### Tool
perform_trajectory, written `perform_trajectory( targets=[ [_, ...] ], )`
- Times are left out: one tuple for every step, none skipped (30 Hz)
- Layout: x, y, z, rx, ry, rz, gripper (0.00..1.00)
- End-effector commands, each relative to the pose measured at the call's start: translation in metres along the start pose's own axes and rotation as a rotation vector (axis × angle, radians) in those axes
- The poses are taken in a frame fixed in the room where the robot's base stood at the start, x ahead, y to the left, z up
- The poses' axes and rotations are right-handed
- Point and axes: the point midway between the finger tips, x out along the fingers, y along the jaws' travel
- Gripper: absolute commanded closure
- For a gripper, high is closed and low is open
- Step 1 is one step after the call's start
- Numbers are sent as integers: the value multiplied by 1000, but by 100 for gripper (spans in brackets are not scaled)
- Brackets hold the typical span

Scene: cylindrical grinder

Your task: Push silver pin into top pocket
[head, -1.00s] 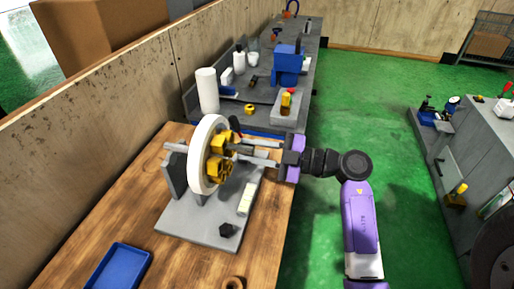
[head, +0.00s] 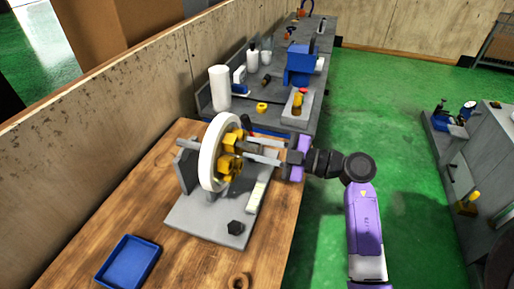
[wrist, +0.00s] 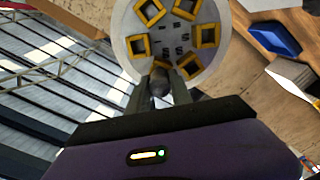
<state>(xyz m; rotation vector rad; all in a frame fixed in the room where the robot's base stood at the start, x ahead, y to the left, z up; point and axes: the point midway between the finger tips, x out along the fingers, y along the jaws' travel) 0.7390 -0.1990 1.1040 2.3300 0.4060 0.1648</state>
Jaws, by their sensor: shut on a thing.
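A white upright disc (head: 211,160) with yellow square pockets (head: 230,164) on its face stands on a grey base plate (head: 205,226). The face shows in the wrist view (wrist: 184,37) with several yellow frames around it. My gripper (head: 264,152) reaches in from the right, its fingers pointing at the disc face. In the wrist view my gripper (wrist: 160,90) is shut on the silver pin (wrist: 160,82), seen nearly end-on as a dark rounded shape. The pin overlaps the lowest yellow pocket (wrist: 159,67) in that picture. I cannot tell whether it has entered it.
A blue tray (head: 128,263) lies on the wooden table (head: 75,271). A dark hex piece (head: 235,228) and a pale block (head: 257,196) are on the base plate. A white cylinder (head: 219,88) and a blue machine (head: 301,66) stand behind. Green floor (head: 390,130) is open at right.

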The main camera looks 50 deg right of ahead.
Motion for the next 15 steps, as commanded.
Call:
perform_trajectory(
  targets=[
    [1, 0, 0, 0, 1, 0, 100],
    [2, 0, -1, 0, 1, 0, 100],
    [2, 1, -1, 0, 1, 0, 100],
    [3, 0, -1, -1, 1, 0, 100],
    [4, 1, 0, -1, 1, 0, 100],
    [4, 1, 0, -1, 1, 0, 100],
    [5, 1, 0, -1, 1, 0, 100],
    [5, 0, 0, -1, 1, 0, 100],
    [6, 0, 0, -1, 1, 0, 100],
    [6, 0, 0, 0, 1, -1, 100],
    [7, 0, 0, 0, 1, -1, 100],
    [8, 0, 0, 0, 1, -1, 100],
    [8, 0, 0, 0, 1, -1, 100],
    [9, 0, 0, 0, 1, -1, 100],
    [10, 0, 0, 0, 1, -1, 100]
  ],
)
